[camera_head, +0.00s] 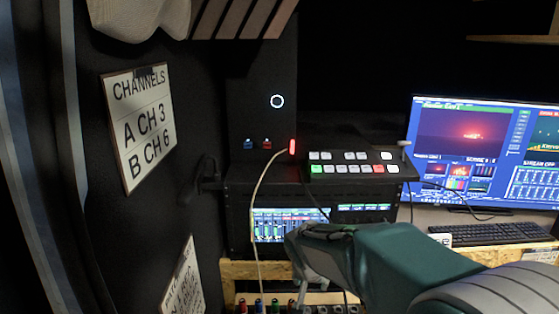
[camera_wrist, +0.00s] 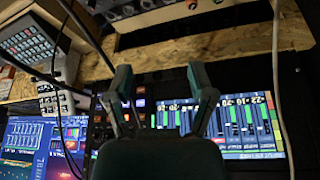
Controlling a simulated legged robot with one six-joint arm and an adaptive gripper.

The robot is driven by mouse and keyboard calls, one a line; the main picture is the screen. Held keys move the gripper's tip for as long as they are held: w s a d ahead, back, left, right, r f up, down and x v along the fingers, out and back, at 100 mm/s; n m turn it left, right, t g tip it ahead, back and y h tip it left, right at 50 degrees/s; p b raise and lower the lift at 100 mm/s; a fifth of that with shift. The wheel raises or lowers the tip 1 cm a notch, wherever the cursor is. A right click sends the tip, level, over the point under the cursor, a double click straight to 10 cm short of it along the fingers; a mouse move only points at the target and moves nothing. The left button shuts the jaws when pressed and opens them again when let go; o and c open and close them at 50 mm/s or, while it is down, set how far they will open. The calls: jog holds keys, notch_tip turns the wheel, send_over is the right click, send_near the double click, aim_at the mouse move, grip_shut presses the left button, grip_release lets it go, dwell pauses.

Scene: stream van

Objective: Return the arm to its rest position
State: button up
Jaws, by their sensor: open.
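My arm (camera_head: 390,262) reaches in from the lower right in the head view, with green-grey links. My gripper (camera_head: 305,262) is at its far end, in front of the rack and the wooden shelf edge. In the wrist view my gripper (camera_wrist: 163,92) has its two dark fingers spread apart with nothing between them. Beyond the fingers is the rack unit's lit meter screen (camera_wrist: 225,125). The far side of my gripper is hidden in the head view.
A thin pale cable (camera_head: 258,200) hangs left of my gripper. A switcher panel (camera_head: 350,163) sits on the rack (camera_head: 235,205). A monitor (camera_head: 480,150) and keyboard (camera_head: 490,234) are at the right. Coloured connectors (camera_head: 260,305) are below. A channels sign (camera_head: 138,120) hangs left.

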jog(key=s+d+r+n, duration=0.1)
jog(key=s+d+r, duration=0.1)
jog(key=s, duration=0.6)
jog(key=s+d+r+n+y, duration=0.1)
jog(key=s+d+r, duration=0.2)
jog(key=s, duration=0.5)
jog(key=s+d+r+n+t, duration=0.1)
jog(key=s+d+r, duration=0.2)
jog(key=s, duration=0.5)
jog(key=shift+r, duration=0.55)
jog(key=shift+d, duration=0.1)
